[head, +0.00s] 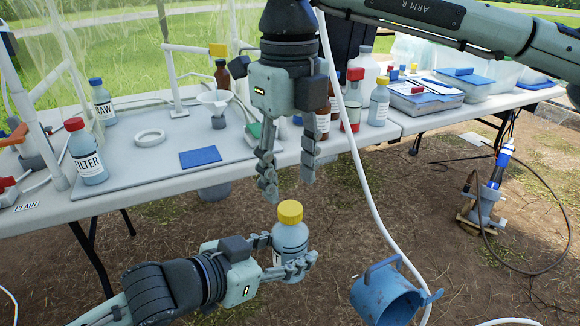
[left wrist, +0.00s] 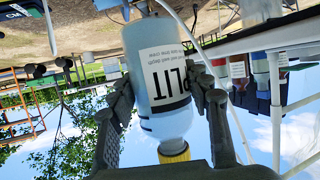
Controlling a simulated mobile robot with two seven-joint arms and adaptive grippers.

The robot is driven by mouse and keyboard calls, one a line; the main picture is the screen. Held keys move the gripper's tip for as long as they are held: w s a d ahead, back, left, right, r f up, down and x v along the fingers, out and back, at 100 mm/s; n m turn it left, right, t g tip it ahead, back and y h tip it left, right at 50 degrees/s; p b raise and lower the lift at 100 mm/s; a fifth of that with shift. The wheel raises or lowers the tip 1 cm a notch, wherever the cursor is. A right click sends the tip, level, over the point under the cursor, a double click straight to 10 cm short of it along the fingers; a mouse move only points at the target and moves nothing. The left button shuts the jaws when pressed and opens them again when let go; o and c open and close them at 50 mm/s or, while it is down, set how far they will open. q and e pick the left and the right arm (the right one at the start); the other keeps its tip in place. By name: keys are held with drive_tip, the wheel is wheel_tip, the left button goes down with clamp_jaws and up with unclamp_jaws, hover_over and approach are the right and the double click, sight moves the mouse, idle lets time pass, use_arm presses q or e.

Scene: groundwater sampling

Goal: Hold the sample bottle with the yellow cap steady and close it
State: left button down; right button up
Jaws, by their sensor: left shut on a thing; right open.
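The sample bottle (head: 290,240) with the yellow cap (head: 290,212) is upright in front of the table, off its surface. My left gripper (head: 286,255) is shut around its body. In the left wrist view, which is upside down, the bottle (left wrist: 158,75) sits between the fingers, part of its label reading "PLIT", with its yellow cap (left wrist: 174,152) low in the picture. The cap sits on the neck; how tight it is cannot be told. My right gripper (head: 289,187) is open and empty, fingers pointing down, just above the cap and apart from it.
The table behind holds a red-capped FILTER bottle (head: 87,152), a blue-capped RAW bottle (head: 103,104), a blue pad (head: 200,157) and a funnel (head: 215,102). A white hose (head: 365,185) hangs right of my grippers. A blue bucket (head: 385,300) is at lower right.

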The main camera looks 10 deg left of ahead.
sight(290, 208)
drive_tip(key=n, duration=0.1)
drive_tip(key=r+n, duration=0.1)
drive_tip(key=n, duration=0.3)
drive_tip(key=shift+r, duration=0.4)
drive_tip(key=n, duration=0.2)
drive_tip(key=r+n, duration=0.1)
drive_tip(key=n, duration=0.2)
drive_tip(key=shift+r, duration=0.1)
drive_tip(key=shift+f, duration=4)
drive_tip(key=shift+c, duration=0.6)
clamp_jaws()
